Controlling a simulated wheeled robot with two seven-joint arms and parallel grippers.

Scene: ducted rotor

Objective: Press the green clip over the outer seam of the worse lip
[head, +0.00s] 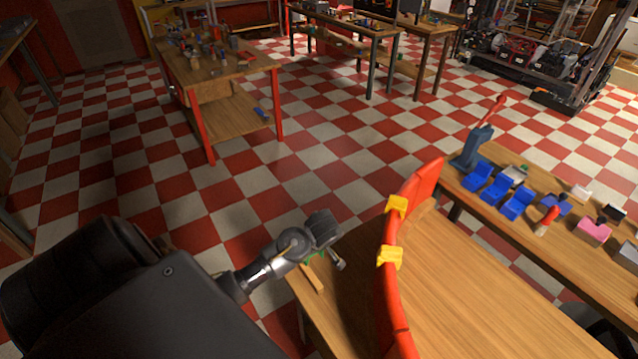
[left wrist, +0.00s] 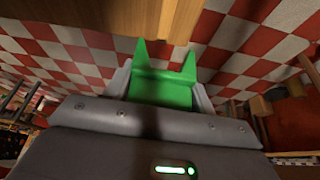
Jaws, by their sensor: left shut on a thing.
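My left gripper (head: 325,238) is in the middle of the head view, at the left edge of the near wooden table. In the left wrist view its jaws (left wrist: 162,88) are shut on the green clip (left wrist: 163,93), whose two pointed prongs stick out ahead. In the head view only a sliver of green shows beneath the gripper. The red curved duct (head: 424,182) stands on the table to the right of the gripper, apart from it. Two yellow clips (head: 396,207) (head: 389,257) straddle the duct's rim. I cannot tell which lip is worse. My right gripper is not in view.
A wooden side table (head: 480,212) at right holds blue blocks (head: 517,203), a blue stand with a red lever (head: 478,145) and small parts. A red-legged workbench (head: 228,79) stands farther back. The near tabletop (head: 490,300) right of the duct is bare.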

